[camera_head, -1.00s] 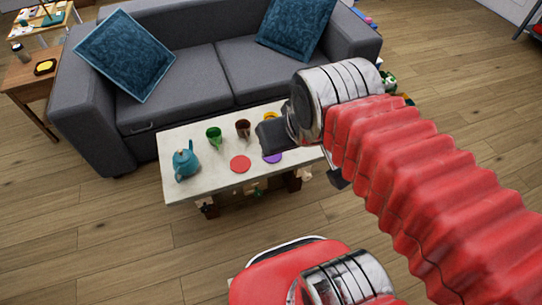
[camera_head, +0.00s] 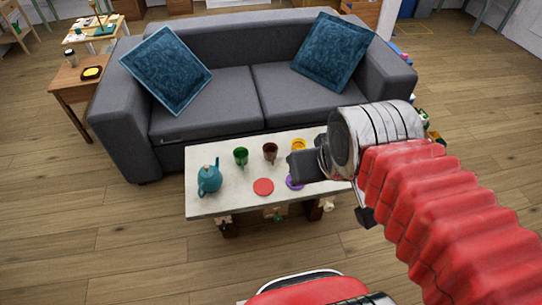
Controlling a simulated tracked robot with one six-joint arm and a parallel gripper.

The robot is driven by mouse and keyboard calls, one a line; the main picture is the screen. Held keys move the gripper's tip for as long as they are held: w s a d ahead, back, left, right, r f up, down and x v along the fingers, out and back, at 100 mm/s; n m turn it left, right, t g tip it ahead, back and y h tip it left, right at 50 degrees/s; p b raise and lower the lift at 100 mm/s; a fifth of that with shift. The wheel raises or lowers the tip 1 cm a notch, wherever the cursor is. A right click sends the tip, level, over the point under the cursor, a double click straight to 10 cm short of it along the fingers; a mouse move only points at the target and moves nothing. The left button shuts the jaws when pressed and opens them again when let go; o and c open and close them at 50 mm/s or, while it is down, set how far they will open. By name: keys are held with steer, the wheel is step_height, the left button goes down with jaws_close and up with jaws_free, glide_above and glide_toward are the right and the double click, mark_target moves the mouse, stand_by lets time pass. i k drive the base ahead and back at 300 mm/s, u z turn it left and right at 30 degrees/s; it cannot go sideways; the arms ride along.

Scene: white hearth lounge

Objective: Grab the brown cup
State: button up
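The brown cup (camera_head: 270,152) stands upright on the pale coffee table (camera_head: 230,208), between a green cup (camera_head: 241,156) on its left and a yellow item (camera_head: 299,145) on its right. My gripper (camera_head: 300,166) is a dark shape at the end of my red arm, in front of and to the right of the brown cup in the picture. It appears apart from the cup. Its fingers are seen from the side and partly merge together, so I cannot tell their opening.
A teal teapot (camera_head: 209,179) stands at the table's left end. A red disc (camera_head: 263,187) and a purple disc (camera_head: 294,183) lie near the front edge. A grey sofa (camera_head: 240,95) stands close behind the table. The wooden floor in front and to the left is clear.

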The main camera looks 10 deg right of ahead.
mark_target(270, 149)
steer(key=z, duration=2)
steer(key=i, duration=1)
steer(key=u, duration=0.8)
